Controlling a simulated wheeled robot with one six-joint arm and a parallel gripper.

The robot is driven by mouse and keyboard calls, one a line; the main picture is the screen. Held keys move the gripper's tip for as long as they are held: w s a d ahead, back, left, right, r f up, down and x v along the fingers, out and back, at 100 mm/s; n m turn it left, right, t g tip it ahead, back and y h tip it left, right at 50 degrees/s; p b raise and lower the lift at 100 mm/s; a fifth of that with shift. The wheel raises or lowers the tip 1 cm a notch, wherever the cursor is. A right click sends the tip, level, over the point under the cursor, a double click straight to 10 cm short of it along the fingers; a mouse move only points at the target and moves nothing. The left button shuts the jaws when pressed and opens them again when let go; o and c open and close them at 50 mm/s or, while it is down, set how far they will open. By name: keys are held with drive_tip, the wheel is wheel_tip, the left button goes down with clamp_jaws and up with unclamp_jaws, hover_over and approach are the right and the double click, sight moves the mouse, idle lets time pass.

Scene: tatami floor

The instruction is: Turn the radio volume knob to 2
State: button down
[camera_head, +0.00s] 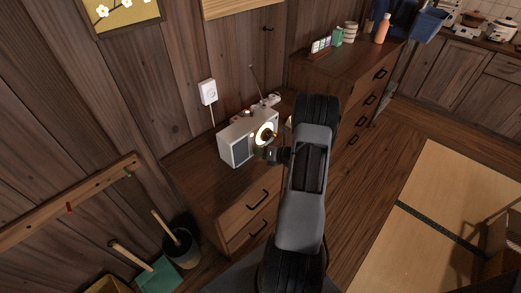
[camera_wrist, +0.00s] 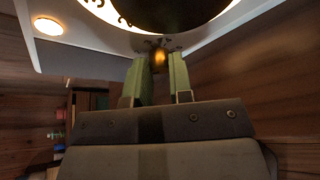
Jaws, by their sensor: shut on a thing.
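The white radio (camera_head: 237,150) stands on a wooden drawer cabinet, its grey speaker at the left and its round lit dial (camera_head: 264,133) at the right. In the wrist view the radio's pale front (camera_wrist: 85,50) fills the top, with part of the glowing dial and dark ornate marks. A small brass-coloured knob (camera_wrist: 160,62) sits just below the dial. My gripper (camera_wrist: 161,75) has its green fingers on either side of this knob and is shut on it. In the head view my gripper (camera_head: 273,154) is at the radio's front.
The wooden cabinet (camera_head: 205,186) has drawers with dark handles below the radio. A wall outlet (camera_head: 208,92) is behind it. A taller chest at the right holds an orange bottle (camera_head: 382,28). A dark bucket (camera_head: 181,248) stands on the floor; tatami (camera_head: 465,185) lies open at the right.

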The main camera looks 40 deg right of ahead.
drive_tip(key=shift+d+f+m+y+p, duration=0.15)
drive_tip(key=shift+m+y+p, duration=0.25)
drive_tip(key=shift+m+y, duration=0.9)
drive_tip(key=shift+m+h, duration=0.3)
drive_tip(key=shift+m, duration=0.1)
drive_tip(key=c, duration=1)
unclamp_jaws()
drive_tip(key=v, duration=1.3)
drive_tip(key=shift+s+d+f+b, duration=0.15)
drive_tip(key=shift+s+d+b, duration=0.1)
drive_tip(key=shift+s+b, duration=0.15)
